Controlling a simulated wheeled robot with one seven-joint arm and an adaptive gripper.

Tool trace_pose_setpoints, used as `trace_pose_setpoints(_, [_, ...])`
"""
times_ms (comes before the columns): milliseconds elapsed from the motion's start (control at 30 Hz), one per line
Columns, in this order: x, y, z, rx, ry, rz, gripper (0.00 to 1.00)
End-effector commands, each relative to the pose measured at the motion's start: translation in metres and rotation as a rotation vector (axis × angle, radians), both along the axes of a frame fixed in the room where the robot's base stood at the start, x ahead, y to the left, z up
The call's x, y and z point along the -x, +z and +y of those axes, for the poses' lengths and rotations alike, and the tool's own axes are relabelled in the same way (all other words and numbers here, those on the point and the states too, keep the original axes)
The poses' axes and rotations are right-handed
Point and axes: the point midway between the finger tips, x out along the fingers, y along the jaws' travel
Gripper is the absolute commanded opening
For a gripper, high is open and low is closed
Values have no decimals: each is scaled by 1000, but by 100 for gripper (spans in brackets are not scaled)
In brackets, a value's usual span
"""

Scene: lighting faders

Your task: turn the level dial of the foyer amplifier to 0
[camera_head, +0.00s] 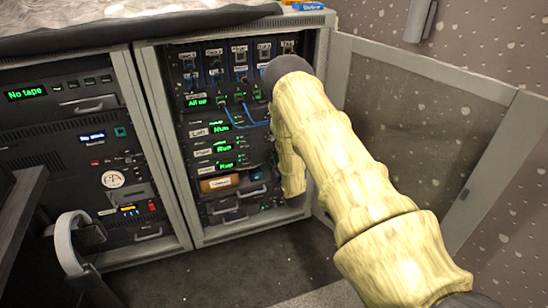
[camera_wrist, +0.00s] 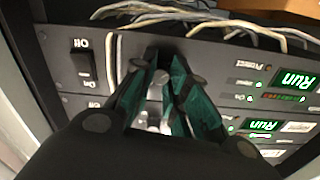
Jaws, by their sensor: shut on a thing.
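The rack in the head view holds a stack of three amplifiers with green "Run" displays and small white labels. The lowest amplifier (camera_head: 226,166) has a label too small to read, so I cannot confirm it is the foyer one. The wrist view, turned about upside down, shows an amplifier panel (camera_wrist: 215,56) closely. My gripper (camera_wrist: 160,78) has its teal fingers shut on a small round knob, the level dial (camera_wrist: 157,79), at this panel. The dial's pointer and scale are hidden by the fingers. In the head view my arm hides the gripper and dial.
A black rocker switch (camera_wrist: 83,66) marked Off and On sits beside the dial. Loose cables (camera_wrist: 200,15) run along the panel edge. The open rack door (camera_head: 430,130) stands right of my arm. A second rack (camera_head: 85,150) stands on the left.

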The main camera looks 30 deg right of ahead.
Motion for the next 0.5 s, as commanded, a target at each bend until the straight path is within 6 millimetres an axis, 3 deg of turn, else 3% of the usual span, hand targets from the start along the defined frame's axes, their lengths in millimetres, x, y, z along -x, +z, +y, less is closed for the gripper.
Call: trace_pose_setpoints(500, [2, -2, -1, 180, -2, 48, 0])
